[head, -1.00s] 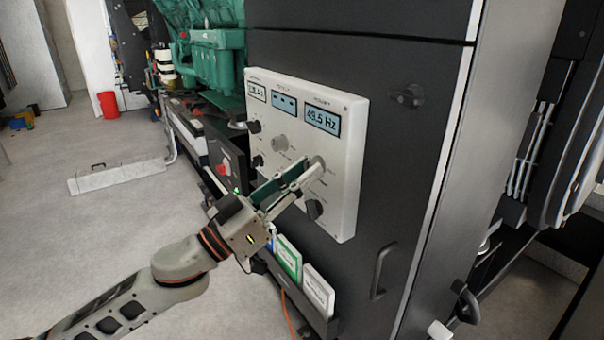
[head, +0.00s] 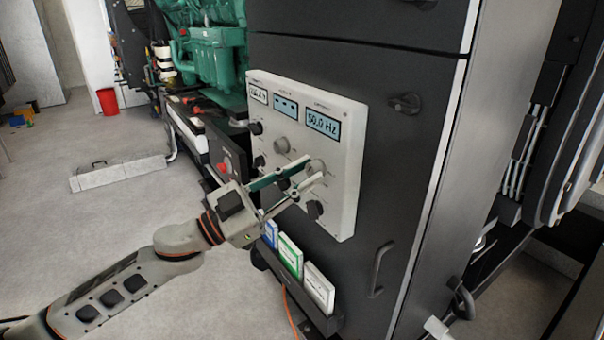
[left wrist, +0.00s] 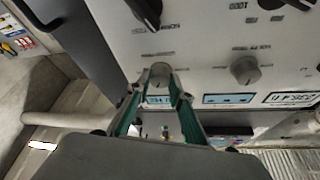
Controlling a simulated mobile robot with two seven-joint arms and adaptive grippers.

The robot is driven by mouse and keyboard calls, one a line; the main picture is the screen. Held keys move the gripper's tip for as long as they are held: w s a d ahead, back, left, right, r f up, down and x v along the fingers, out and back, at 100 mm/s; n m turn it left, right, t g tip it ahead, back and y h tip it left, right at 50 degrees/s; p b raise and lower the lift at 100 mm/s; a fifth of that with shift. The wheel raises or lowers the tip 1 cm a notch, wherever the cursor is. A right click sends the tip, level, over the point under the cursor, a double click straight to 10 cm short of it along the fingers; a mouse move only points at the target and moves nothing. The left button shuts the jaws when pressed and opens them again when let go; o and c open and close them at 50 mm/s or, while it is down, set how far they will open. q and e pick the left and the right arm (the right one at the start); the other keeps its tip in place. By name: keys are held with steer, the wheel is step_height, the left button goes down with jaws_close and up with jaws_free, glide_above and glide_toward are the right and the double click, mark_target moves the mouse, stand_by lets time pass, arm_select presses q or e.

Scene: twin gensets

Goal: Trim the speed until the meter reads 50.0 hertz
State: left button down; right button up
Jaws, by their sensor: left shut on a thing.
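The white control panel (head: 345,160) is on the dark cabinet's face. Its right-hand meter (head: 323,124) reads 50.0 Hz. My left gripper (head: 313,173) is at the grey knob (head: 318,166) below that meter. In the left wrist view the left gripper's green-sided fingers (left wrist: 160,82) are shut on this knob (left wrist: 161,70), one on each side. The fingers partly cover the meter in that view. A second grey knob (head: 281,145) is free, to the left of the held one. My right gripper is not in view.
Dark knobs (head: 314,210) sit low and along the left side of the panel. A red button (head: 222,168) is on a box to the left. Coloured binders (head: 290,256) stand below the panel. A cabinet handle (head: 380,268) sticks out at lower right. Open floor lies to the left.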

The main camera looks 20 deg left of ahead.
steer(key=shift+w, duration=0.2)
arm_select(q)
steer(key=c, duration=1.8)
jaws_free()
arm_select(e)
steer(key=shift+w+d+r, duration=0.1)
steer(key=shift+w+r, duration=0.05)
arm_select(q)
steer(key=shift+a+f, duration=0.1)
steer(key=shift+v, duration=5.9)
